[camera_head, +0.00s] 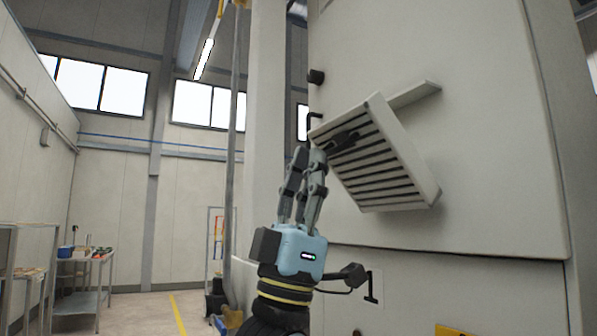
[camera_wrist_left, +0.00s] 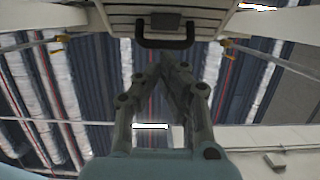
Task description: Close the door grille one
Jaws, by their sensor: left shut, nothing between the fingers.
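The door grille (camera_head: 395,165) is a pale slatted panel that stands tilted out from the tall machine's wall, so it is open. Its dark handle (camera_head: 343,142) is on its left part. In the left wrist view the handle (camera_wrist_left: 165,43) is a black loop under the slatted face (camera_wrist_left: 215,16). My left gripper (camera_head: 310,154) points up, just left of the grille, with its fingers shut and empty. In the left wrist view its fingertips (camera_wrist_left: 174,62) are close to the handle; I cannot tell whether they touch it. My right gripper is not in view.
The pale machine wall (camera_head: 480,160) fills the right side. A flat ledge (camera_head: 413,94) juts out behind the grille. A dark knob (camera_head: 316,77) is above left. A shelf table (camera_head: 85,270) with small items stands far left. The floor (camera_head: 140,310) between is clear.

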